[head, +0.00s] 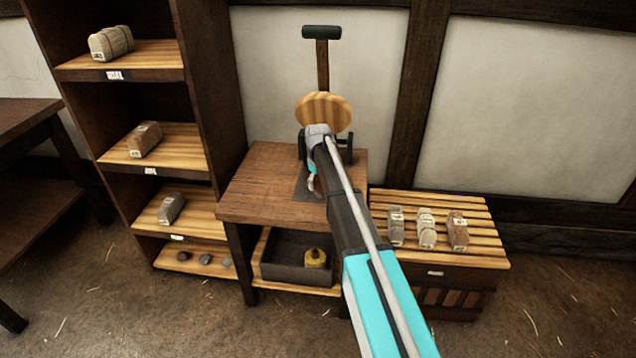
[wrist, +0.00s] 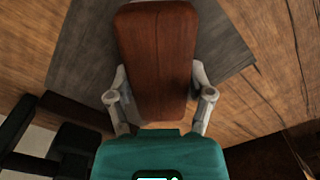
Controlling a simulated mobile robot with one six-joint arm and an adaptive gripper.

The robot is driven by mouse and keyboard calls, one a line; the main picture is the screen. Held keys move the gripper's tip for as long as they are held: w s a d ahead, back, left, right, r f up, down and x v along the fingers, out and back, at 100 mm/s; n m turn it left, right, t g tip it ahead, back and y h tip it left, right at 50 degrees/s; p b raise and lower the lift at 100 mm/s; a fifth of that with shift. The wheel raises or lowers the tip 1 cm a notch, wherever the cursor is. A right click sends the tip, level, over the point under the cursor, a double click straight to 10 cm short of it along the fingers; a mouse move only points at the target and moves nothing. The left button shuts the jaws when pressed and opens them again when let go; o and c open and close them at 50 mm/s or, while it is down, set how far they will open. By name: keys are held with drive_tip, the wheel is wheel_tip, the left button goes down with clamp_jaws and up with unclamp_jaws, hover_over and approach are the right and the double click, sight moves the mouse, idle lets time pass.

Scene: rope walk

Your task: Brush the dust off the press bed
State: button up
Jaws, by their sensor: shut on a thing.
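My gripper (wrist: 160,98) is shut on a brush with a reddish-brown wooden back (wrist: 157,50), with one finger on each side. The brush's bristles are hidden beneath its back. The brush is over the dark grey press bed (wrist: 88,62); I cannot tell whether it touches it. In the head view the press bed (head: 303,188) shows as a dark patch on the wooden table, mostly hidden by my arm. The press (head: 322,65) stands behind, with a T-shaped handle and a round wooden plate (head: 323,111). I cannot make out any dust.
The wooden table (head: 255,180) has bare room left of the press bed. Below it are a dark tray (head: 283,270) and a small yellow pot (head: 316,258). A slatted stand (head: 480,225) at right bears 3 labelled bundles (head: 426,228). A shelf unit (head: 215,80) stands left.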

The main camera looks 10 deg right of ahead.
sight(311, 197)
drive_tip(key=shift+s, duration=0.25)
drive_tip(key=shift+s+a, duration=0.3)
drive_tip(key=shift+s, duration=0.55)
drive_tip(key=shift+s+a, duration=0.3)
drive_tip(key=shift+s, duration=0.55)
drive_tip(key=shift+w+a, duration=0.1)
drive_tip(key=shift+w+a+f, duration=0.1)
drive_tip(key=shift+w+a, duration=0.05)
drive_tip(key=shift+a, duration=0.65)
drive_tip(key=shift+w, duration=0.1)
drive_tip(key=shift+w+d, duration=0.25)
drive_tip(key=shift+w, duration=0.4)
drive_tip(key=shift+w+d, duration=0.2)
drive_tip(key=shift+w, duration=0.4)
drive_tip(key=shift+w+d, duration=0.25)
drive_tip(key=shift+w, duration=0.4)
